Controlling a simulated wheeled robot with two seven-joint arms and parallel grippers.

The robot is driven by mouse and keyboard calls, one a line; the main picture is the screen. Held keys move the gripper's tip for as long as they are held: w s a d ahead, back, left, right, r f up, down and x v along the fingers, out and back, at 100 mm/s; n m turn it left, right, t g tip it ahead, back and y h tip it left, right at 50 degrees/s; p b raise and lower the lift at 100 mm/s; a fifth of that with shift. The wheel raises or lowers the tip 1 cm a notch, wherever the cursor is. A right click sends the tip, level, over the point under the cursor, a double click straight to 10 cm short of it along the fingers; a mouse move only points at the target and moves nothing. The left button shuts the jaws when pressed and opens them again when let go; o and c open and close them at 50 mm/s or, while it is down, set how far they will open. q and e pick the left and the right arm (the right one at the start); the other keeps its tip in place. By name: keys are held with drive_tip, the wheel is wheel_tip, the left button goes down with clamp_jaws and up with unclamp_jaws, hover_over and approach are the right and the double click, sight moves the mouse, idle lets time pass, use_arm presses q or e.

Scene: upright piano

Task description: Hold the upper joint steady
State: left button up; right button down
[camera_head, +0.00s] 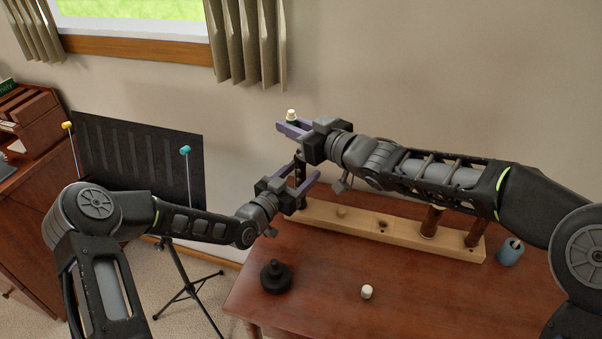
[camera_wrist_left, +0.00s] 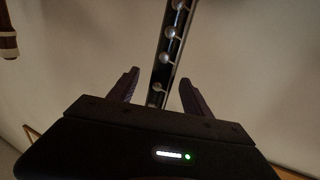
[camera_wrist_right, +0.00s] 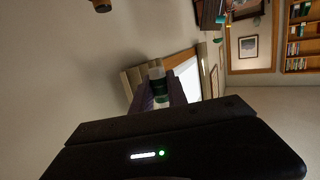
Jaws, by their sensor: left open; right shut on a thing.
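The upper joint, a dark tube with silver keys (camera_wrist_left: 172,45), stands upright at the left end of the wooden rack. In the head view its dark body (camera_head: 300,160) is partly hidden by my arms. My left gripper (camera_head: 299,184) is open, and in the left wrist view the joint runs between its two fingers (camera_wrist_left: 160,92), apparently without being gripped. My right gripper (camera_head: 289,127) is above it, shut on a small dark green tube with a cream top (camera_head: 292,115). That tube also shows between the fingers in the right wrist view (camera_wrist_right: 158,88).
The wooden rack (camera_head: 342,224) has two brown upright pieces (camera_head: 430,222) at its right. A blue cup (camera_head: 510,252), a small white cap (camera_head: 367,291) and a black round-based piece (camera_head: 276,277) are on the table (camera_head: 320,300). A black music stand (camera_head: 140,160) is at left.

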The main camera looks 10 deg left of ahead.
use_arm(q)
clamp_jaws()
idle(0.5)
use_arm(e)
drive_tip(key=s+a+f+m+t+y, duration=0.1)
drive_tip(key=f+m, duration=0.4)
drive_tip(key=m, duration=0.5)
drive_tip(key=s+a+f+m+t+y, duration=0.1)
drive_tip(key=s+f+m+y, duration=0.1)
drive_tip(key=f+m, duration=0.4)
drive_tip(key=shift+s+a+m, duration=0.2)
drive_tip(key=shift+s+m, duration=0.25)
drive_tip(key=shift+m, duration=2.35)
